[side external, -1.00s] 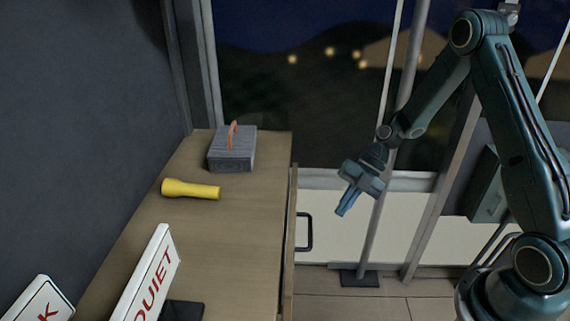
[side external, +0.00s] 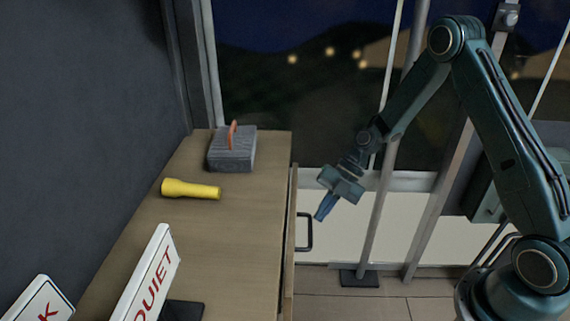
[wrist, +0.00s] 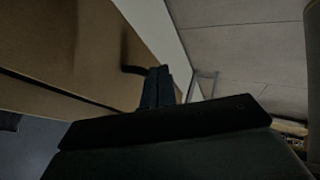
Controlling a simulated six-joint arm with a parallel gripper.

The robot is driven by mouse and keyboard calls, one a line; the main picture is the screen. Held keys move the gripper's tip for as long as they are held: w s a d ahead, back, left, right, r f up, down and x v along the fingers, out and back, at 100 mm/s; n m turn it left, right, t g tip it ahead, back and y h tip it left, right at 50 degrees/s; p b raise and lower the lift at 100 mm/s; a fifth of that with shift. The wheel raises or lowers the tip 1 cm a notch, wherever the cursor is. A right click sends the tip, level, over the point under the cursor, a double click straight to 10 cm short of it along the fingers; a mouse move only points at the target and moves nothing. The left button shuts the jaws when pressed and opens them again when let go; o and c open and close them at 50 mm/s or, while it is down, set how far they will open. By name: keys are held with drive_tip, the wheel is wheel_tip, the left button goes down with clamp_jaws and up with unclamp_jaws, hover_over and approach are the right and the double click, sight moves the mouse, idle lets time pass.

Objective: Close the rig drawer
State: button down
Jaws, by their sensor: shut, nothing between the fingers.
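The rig drawer (side external: 290,240) is in the right-hand side of the wooden desk, its front standing slightly out from the desk edge. It carries a dark bar handle (side external: 308,232). My gripper (side external: 320,217) is shut and empty, pointing down and left, close to the handle in the side external view. In the wrist view my shut fingers (wrist: 158,88) appear in front of the wooden drawer front (wrist: 100,50), and part of the dark handle (wrist: 134,69) shows just beside the fingertips. I cannot tell whether they touch.
A metal pole (side external: 385,190) stands behind my gripper.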

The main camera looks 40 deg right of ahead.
drive_tip(key=shift+w+a, duration=1.55)
drive_tip(key=shift+s, duration=0.1)
drive_tip(key=shift+s+d+f, duration=0.15)
drive_tip(key=shift+s+d, duration=0.25)
drive_tip(key=shift+d, duration=0.1)
drive_tip(key=s+d+f+v, duration=0.1)
drive_tip(key=s+v, duration=0.1)
drive_tip(key=v, duration=0.9)
drive_tip(key=shift+d, duration=0.25)
